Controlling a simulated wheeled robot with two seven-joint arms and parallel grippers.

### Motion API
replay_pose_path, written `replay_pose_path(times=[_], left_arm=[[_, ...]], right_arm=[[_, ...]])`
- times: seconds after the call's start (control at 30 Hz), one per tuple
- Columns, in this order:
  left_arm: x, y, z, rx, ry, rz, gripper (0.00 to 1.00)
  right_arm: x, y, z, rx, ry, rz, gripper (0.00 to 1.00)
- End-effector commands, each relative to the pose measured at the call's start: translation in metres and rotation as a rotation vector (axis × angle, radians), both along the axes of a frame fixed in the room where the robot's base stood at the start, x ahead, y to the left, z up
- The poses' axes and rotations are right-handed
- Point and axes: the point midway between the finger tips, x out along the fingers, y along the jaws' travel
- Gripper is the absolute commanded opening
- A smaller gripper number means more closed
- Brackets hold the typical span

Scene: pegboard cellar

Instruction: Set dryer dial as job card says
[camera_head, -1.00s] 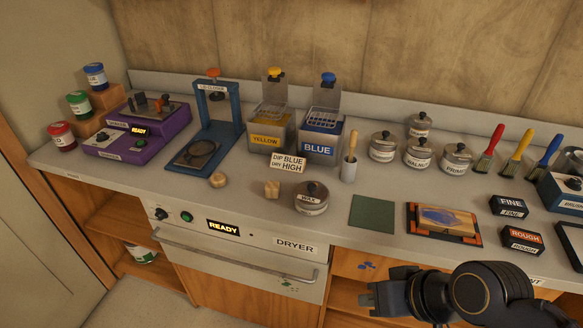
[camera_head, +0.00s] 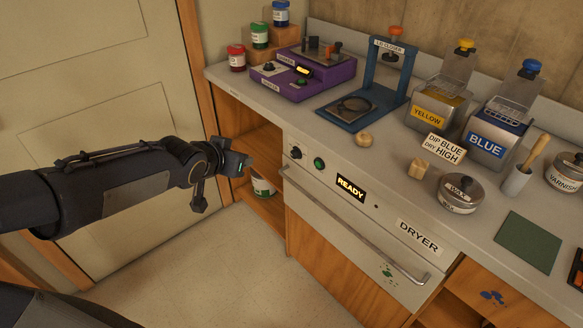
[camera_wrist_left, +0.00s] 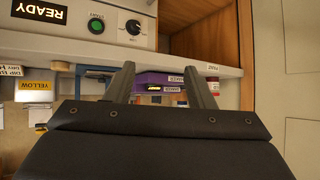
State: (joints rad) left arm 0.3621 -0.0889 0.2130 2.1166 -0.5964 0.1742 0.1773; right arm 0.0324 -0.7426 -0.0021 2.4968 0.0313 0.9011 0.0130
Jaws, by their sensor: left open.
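The dryer (camera_head: 415,238) is a cream front panel under the counter. Its black dial (camera_head: 295,153) is at the panel's left end, beside a green button (camera_head: 319,163) and a lit READY display (camera_head: 351,188). The dial also shows in the left wrist view (camera_wrist_left: 134,27), with a white mark; I cannot read its setting. The job card (camera_head: 442,148) reads DIP BLUE, DRY HIGH. My left gripper (camera_head: 240,166) is open and empty, left of the dial and apart from it. Its two fingers (camera_wrist_left: 162,82) show in the wrist view. My right gripper is out of view.
The dryer's handle bar (camera_head: 355,230) juts out below the panel. The counter edge overhangs above the dial. An open shelf (camera_head: 262,150) with a white pot (camera_head: 263,186) is left of the dryer. A purple machine (camera_head: 318,75) stands on the counter. The floor in front is clear.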

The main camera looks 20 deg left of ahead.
Motion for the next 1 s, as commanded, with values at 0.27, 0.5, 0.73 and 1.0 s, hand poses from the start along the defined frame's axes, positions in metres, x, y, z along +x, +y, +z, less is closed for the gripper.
replay_pose_path(times=[0.27,0.5,0.73,1.0], left_arm=[[0.14,-0.003,-0.114,-0.06,-0.361,-0.306,0.49],[0.166,-0.01,-0.168,-0.204,-0.581,-0.475,0.49],[0.176,-0.018,-0.173,-0.235,-0.628,-0.511,0.49],[0.213,-0.04,-0.173,-0.234,-0.626,-0.51,0.49]], right_arm=[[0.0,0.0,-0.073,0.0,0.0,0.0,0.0],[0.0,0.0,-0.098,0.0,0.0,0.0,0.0],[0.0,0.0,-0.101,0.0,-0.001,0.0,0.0],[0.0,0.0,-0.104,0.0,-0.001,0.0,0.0]])
